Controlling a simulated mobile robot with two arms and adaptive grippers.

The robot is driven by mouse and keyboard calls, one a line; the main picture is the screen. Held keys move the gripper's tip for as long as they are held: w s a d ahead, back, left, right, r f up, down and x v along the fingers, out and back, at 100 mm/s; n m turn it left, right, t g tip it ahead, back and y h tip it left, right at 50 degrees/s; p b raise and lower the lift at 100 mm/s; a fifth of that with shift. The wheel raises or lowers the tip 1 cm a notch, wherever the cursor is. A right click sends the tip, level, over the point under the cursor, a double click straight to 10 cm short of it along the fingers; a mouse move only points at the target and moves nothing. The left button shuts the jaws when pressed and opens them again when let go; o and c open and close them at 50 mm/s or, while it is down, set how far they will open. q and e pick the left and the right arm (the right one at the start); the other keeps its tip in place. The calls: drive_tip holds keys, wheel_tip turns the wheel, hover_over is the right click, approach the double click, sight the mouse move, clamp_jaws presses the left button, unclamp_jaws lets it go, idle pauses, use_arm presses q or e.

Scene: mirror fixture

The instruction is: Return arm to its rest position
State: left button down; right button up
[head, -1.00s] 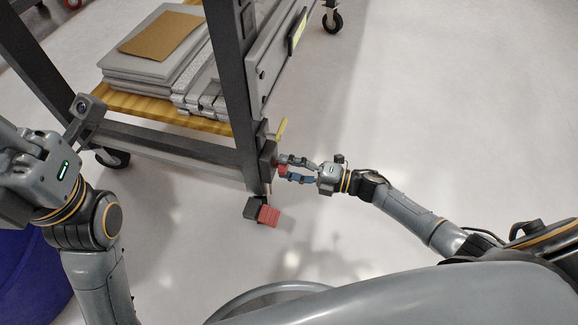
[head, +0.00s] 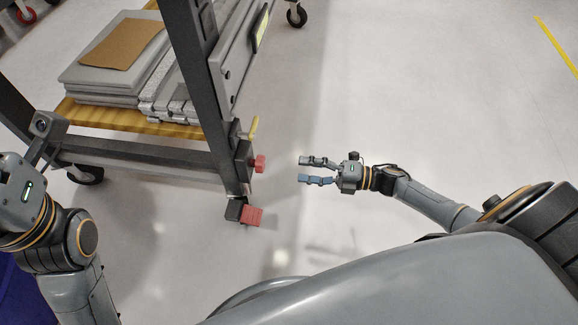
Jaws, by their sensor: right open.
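My right gripper (head: 308,170) is in the head view, right of the cart's corner post. Its two fingers are apart with nothing between them, and floor shows between it and the cart. A red knob (head: 259,164) sticks out from the dark block on the post, a short way left of the fingertips and not touching them. My left arm's end (head: 24,190) is at the left edge; its fingers do not show.
A dark metal cart (head: 185,62) with a wooden shelf (head: 105,117) holding grey panels stands at the upper left. A red pedal (head: 252,216) and a yellow lever (head: 254,127) are at its corner. The floor (head: 420,90) to the right is clear.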

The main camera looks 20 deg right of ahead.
drive_tip(key=shift+s+d, duration=0.35)
drive_tip(key=shift+d, duration=0.15)
